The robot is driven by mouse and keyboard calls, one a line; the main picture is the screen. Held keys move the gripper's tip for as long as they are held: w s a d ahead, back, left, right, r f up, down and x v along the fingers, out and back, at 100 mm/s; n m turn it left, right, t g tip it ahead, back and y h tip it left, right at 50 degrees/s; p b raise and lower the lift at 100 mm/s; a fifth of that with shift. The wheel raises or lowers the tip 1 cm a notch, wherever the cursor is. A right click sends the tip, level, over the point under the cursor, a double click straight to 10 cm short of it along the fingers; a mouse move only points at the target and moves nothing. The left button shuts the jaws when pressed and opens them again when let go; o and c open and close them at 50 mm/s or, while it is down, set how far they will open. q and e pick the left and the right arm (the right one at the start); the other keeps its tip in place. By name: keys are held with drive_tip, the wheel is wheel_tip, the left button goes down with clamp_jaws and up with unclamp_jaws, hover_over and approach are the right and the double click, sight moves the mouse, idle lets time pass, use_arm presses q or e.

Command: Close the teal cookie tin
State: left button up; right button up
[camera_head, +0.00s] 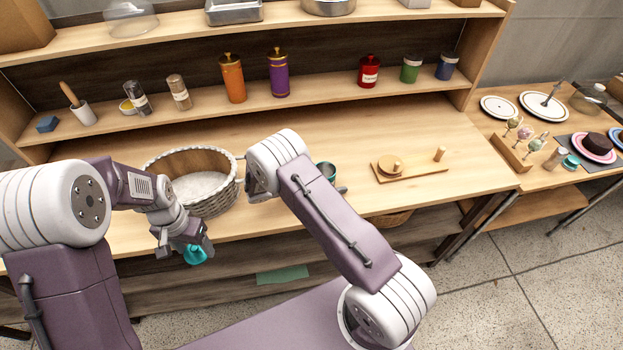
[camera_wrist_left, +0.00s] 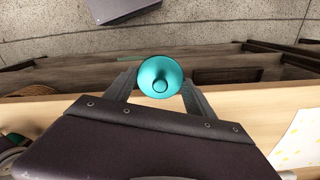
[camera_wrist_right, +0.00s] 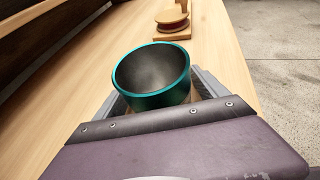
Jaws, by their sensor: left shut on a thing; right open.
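The open teal cookie tin (camera_wrist_right: 150,78) stands on the wooden counter, with its dark inside empty in the right wrist view. In the head view the tin (camera_head: 328,169) is partly hidden behind my right arm. My right gripper (camera_wrist_right: 157,92) is open, with one finger on each side of the tin; contact cannot be told. My left gripper (camera_head: 195,248) is shut on a round teal lid with a knob (camera_wrist_left: 160,72). It holds the lid in front of the counter's front edge, below the basket and left of the tin.
A wicker basket (camera_head: 212,204) stands on the counter between the arms. A wooden board (camera_head: 425,172) with a round piece and a peg lies right of the tin. Canisters, including an orange one (camera_head: 232,80), stand on the shelf behind. The counter beyond the tin is clear.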

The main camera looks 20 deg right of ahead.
idle(0.3)
drive_tip(key=c, duration=1.5)
drive_tip(key=shift+o, duration=0.2)
drive_tip(key=shift+r, duration=0.15)
drive_tip(key=shift+r, duration=0.6)
use_arm(q)
drive_tip(key=shift+f, duration=0.2)
use_arm(e)
drive_tip(key=s+a, duration=0.4)
drive_tip(key=s, duration=1.3)
drive_tip(key=shift+s, duration=0.3)
drive_tip(key=o, duration=0.8)
drive_tip(key=shift+c, duration=0.2)
clamp_jaws()
